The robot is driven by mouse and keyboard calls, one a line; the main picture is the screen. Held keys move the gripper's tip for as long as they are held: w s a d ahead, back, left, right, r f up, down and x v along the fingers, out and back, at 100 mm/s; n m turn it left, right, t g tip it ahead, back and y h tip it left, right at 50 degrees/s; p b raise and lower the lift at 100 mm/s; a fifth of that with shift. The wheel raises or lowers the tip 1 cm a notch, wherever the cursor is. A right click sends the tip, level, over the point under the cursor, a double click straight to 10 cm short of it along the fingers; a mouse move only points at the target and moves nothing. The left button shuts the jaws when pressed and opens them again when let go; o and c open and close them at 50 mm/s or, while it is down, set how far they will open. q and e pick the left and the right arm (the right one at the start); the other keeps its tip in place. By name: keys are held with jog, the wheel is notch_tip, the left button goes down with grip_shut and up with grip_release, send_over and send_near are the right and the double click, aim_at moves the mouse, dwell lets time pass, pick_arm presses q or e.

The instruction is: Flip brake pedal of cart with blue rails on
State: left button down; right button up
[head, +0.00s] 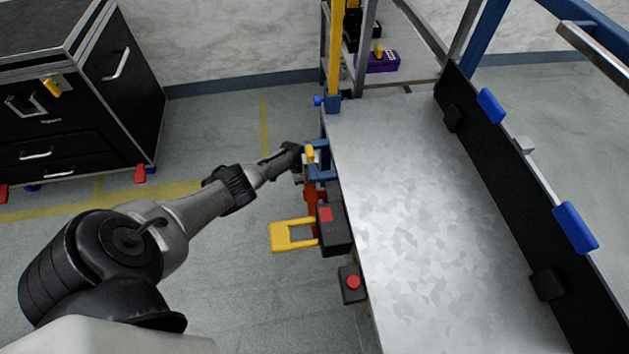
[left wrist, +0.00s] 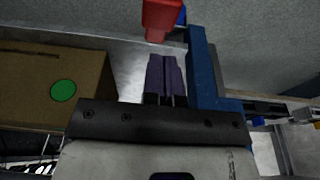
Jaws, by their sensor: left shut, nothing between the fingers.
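In the left wrist view a red pedal-like piece (left wrist: 160,18) with a bit of blue beside it is at the top, just beyond my fingertips. A blue rail (left wrist: 205,70) runs right beside my fingers. My left gripper (left wrist: 165,58) is shut and empty, with a small gap visible between its tips and the red piece; I cannot tell whether they touch. In the head view my left gripper (head: 297,155) is low at the left edge of a metal-topped bench, partly hidden by its fittings. My right gripper is out of view.
The bench top (head: 420,200) is clear. A yellow handle (head: 278,237) and a red button box (head: 352,283) stick out from its left side. A black drawer cabinet (head: 100,120) with red pedals (head: 140,174) stands at left. The wrist view shows a cardboard box (left wrist: 30,85).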

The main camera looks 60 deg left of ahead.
aim_at(310, 194)
pick_arm(q)
jog(key=f+b, duration=0.2)
jog(key=f, duration=0.1)
jog(key=shift+w+d+f, duration=0.1)
jog(key=shift+d, duration=0.25)
jog(key=f+b, duration=0.2)
jog(key=w+f+b, duration=0.1)
jog(key=b, duration=0.1)
jog(key=shift+a+f, duration=0.2)
jog(key=shift+f, duration=0.2)
jog(key=shift+d+f+b, duration=0.2)
jog(key=shift+f+b, duration=0.45)
jog(key=shift+w+f+b, duration=0.25)
jog(key=shift+f+b, duration=0.05)
jog(key=shift+b, duration=0.05)
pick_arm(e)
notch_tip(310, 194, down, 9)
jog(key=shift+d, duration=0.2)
pick_arm(q)
jog(key=shift+s, duration=0.1)
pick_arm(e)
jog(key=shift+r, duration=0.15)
